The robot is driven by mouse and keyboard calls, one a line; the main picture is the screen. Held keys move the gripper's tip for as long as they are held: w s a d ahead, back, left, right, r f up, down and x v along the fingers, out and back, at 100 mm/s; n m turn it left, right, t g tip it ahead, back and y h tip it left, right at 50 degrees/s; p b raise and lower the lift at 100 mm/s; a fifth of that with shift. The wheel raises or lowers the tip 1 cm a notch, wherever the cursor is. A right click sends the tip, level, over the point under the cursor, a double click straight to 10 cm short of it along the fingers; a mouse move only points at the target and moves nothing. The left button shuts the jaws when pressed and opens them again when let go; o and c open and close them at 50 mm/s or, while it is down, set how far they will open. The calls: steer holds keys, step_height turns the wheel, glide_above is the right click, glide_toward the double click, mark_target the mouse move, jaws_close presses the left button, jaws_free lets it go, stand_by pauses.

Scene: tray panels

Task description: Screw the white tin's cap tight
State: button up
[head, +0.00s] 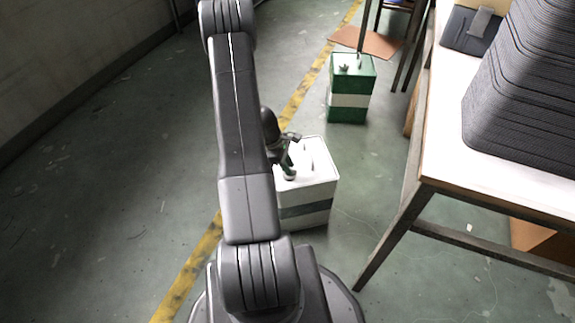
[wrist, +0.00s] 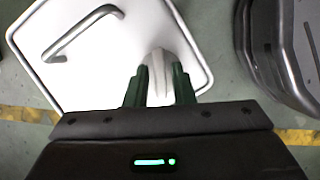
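The white tin (head: 319,193) stands on the floor with a dark band around its side. In the wrist view its white top (wrist: 105,85) has a metal handle (wrist: 84,33). The pale cap (wrist: 159,62) sits near one edge of that top, and the cap fills the gap between the green fingers. My gripper (wrist: 160,82) points down over the tin and looks shut on the cap, one finger on each side. In the head view my gripper (head: 289,175) is at the tin's top, and the cap is mostly hidden there.
A green tin (head: 347,115) with a white band stands farther back. A table (head: 440,150) bearing a tall stack of dark trays (head: 525,95) is on the right. A yellow line (head: 297,98) runs along the floor; the left floor is clear.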

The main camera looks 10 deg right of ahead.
jaws_close()
steer(key=shift+m, duration=0.3)
steer(key=m+p, duration=0.1)
steer(key=m, duration=0.1)
steer(key=shift+w+m+g+y, duration=0.1)
steer(key=shift+m+g+y, duration=0.2)
steer(key=shift+g+y, duration=0.1)
steer(key=m, duration=0.2)
steer(key=shift+d+m+g+y, duration=0.1)
steer(key=shift+m+g+y, duration=0.2)
steer(key=shift+g+y, duration=0.1)
steer(key=m+y, duration=0.1)
steer(key=m, duration=0.2)
steer(key=m+y, duration=0.1)
steer(key=m, duration=0.2)
steer(key=shift+w+d+m+g, duration=0.1)
steer(key=shift+d+m+g, duration=0.05)
steer(key=shift+m+g, duration=0.2)
steer(key=shift+o, duration=1.7)
jaws_free()
